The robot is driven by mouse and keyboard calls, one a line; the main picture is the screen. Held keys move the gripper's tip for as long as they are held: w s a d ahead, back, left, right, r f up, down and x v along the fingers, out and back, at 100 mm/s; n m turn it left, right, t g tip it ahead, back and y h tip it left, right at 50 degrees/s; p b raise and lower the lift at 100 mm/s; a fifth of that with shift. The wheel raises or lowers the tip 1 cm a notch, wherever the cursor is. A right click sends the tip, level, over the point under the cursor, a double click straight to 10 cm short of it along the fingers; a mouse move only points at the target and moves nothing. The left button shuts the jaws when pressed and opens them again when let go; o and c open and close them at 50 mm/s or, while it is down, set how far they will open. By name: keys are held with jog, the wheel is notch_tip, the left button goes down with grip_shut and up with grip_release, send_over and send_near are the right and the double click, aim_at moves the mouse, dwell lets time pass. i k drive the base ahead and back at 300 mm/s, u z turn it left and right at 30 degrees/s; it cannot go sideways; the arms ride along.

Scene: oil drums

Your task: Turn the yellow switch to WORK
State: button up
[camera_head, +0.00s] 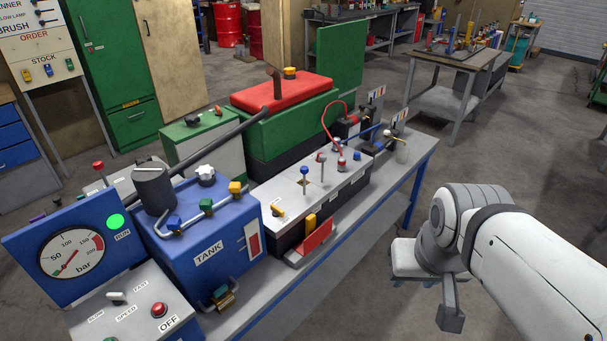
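A small yellow switch (277,209) sits on the left end of the top of a long grey box (340,190) on the workbench. Small lettering is beside it, but I cannot read it or tell the switch's setting. My gripper (426,300) is at the right, over the floor beyond the bench's right edge. Its fingers are apart and nothing is between them. It is well away from the switch and touches nothing.
Left of the grey box are a blue TANK box (205,262) with coloured valves and a bar gauge (70,253). Blue-topped and red-topped levers (304,172) stand upright on the grey box. A red block (316,240) is at its front. Floor between bench and arm is clear.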

aim_at(276, 212)
jog(key=i, duration=1)
jog(key=u, duration=0.6)
